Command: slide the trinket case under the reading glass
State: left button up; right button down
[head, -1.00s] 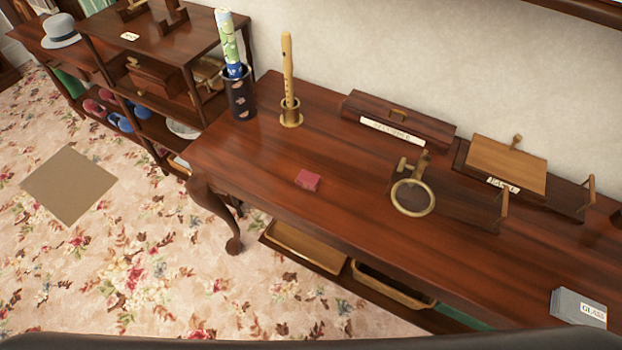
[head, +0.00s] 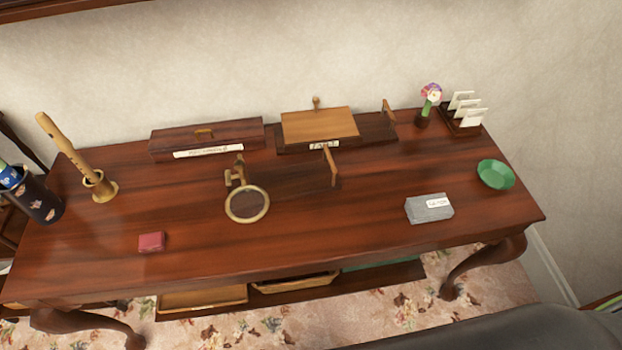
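The trinket case looks to be the small red box (head: 151,242) lying on the dark wooden table (head: 330,232), near its front left. The reading glass (head: 247,204) is a round brass-rimmed lens on a brass stand, right of the red box and a little farther back. The two are clearly apart, with bare table between them. Neither of my grippers shows in the head view.
A long wooden box (head: 206,138) and a wooden stand with a light board (head: 320,124) stand along the back. A grey labelled block (head: 429,208) and a green dish (head: 496,174) are at right. A brass holder with a flute (head: 101,186) and a dark vase (head: 36,198) are at left.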

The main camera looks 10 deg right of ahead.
aim_at(153, 242)
jog(key=j+u, duration=0.1)
jog(key=u, duration=0.95)
jog(key=k+j, duration=0.05)
